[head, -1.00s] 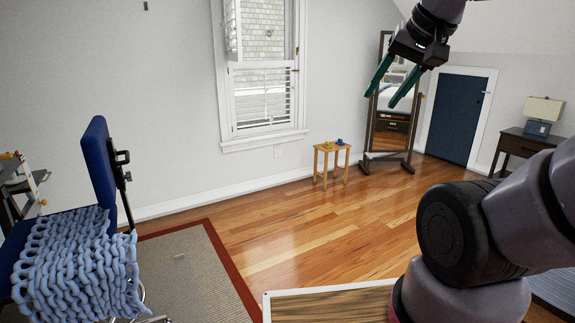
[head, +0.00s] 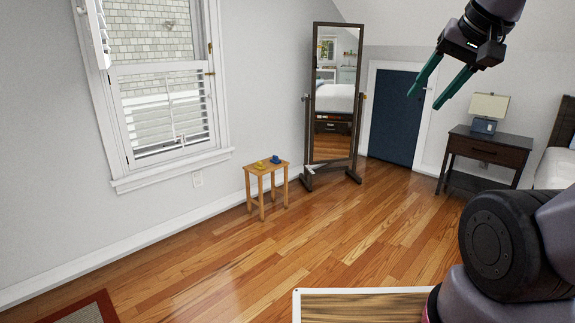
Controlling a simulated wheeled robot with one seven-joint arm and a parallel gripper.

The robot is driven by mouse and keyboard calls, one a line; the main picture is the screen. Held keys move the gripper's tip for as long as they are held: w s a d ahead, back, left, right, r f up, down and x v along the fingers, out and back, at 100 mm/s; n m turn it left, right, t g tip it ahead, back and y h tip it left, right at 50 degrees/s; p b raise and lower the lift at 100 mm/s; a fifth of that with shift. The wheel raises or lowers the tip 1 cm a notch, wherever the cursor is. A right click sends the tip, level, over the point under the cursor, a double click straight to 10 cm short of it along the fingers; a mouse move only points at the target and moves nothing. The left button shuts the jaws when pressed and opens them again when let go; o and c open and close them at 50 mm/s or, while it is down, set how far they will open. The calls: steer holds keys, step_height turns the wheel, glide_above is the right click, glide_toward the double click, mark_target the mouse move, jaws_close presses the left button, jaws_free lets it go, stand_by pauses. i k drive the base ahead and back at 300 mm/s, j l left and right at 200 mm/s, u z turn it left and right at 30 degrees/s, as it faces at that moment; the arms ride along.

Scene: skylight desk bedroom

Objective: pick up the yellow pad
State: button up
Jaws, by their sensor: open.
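A small yellow thing (head: 260,165), which may be the yellow pad, sits on the left part of the top of a small wooden stool (head: 252,171) by the wall. It is too small to make out its shape. A small blue thing (head: 275,159) sits to its right on the same top. My gripper (head: 423,101) is raised at the upper right, open and empty, far from the stool.
A standing mirror (head: 334,95) is just right of the stool. A dark nightstand (head: 487,149) with a lamp (head: 489,106) and a bed (head: 555,166) are at the right. The wooden floor (head: 225,258) before the stool is clear.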

mark_target(260, 167)
steer(key=i, duration=2.8)
steer(key=i+u, duration=0.15)
steer(key=i, duration=0.35)
steer(key=i+l+u, duration=0.1)
steer(key=i, duration=0.45)
steer(key=i+l+u, duration=0.15)
steer(key=i, duration=0.35)
steer(key=i+l+u, duration=0.15)
steer(key=i, duration=0.35)
steer(key=i+l+u, duration=0.5)
steer(key=i+l, duration=0.2)
steer(key=i, duration=0.05)
